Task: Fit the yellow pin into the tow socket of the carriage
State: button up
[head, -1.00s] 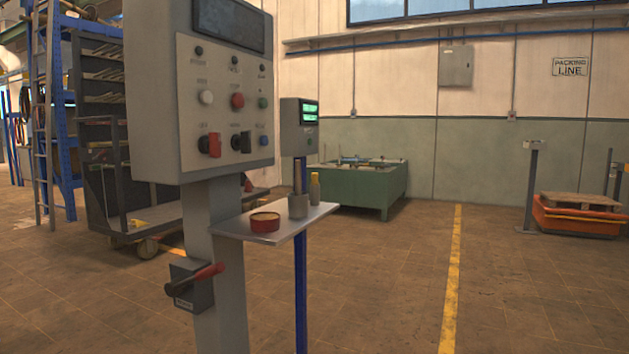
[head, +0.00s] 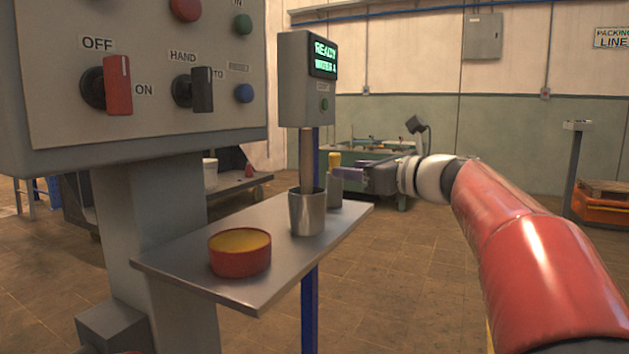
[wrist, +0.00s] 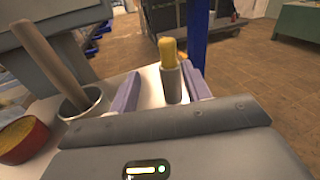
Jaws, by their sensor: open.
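The yellow pin (head: 335,160) stands upright at the far end of the small grey shelf, its yellow top above a grey cylindrical lower part. I cannot tell whether that grey part is the pin's body or a holder. In the wrist view the yellow pin (wrist: 168,52) shows between the two fingers of my gripper (wrist: 160,72), which is open and empty. In the head view my gripper (head: 352,171) is level with the pin's upper part, coming from the right. A dark wheeled rack (head: 225,192), possibly the carriage, stands behind the shelf. I cannot make out a tow socket.
On the shelf (head: 200,262) stand a metal cup (head: 306,212) with a rod in it and a red tin (head: 239,255). A control panel (head: 150,80) rises at left; a small display box (head: 308,80) is above the cup.

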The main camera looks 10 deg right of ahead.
aim_at(340, 158)
jog(key=shift+m+t, duration=0.3)
jog(key=shift+m, duration=0.1)
jog(key=w+a, duration=0.1)
jog(key=w, duration=0.1)
jog(key=w+a+r, duration=0.1)
jog(key=w, duration=0.1)
jog(key=w+a, duration=0.1)
jog(key=w, duration=0.1)
jog(key=shift+w+a+r, duration=0.15)
jog(key=shift+w+r, duration=0.05)
jog(key=shift+w, duration=0.15)
jog(key=shift+w+a, duration=0.35)
jog(key=shift+w, duration=0.1)
grip_shut()
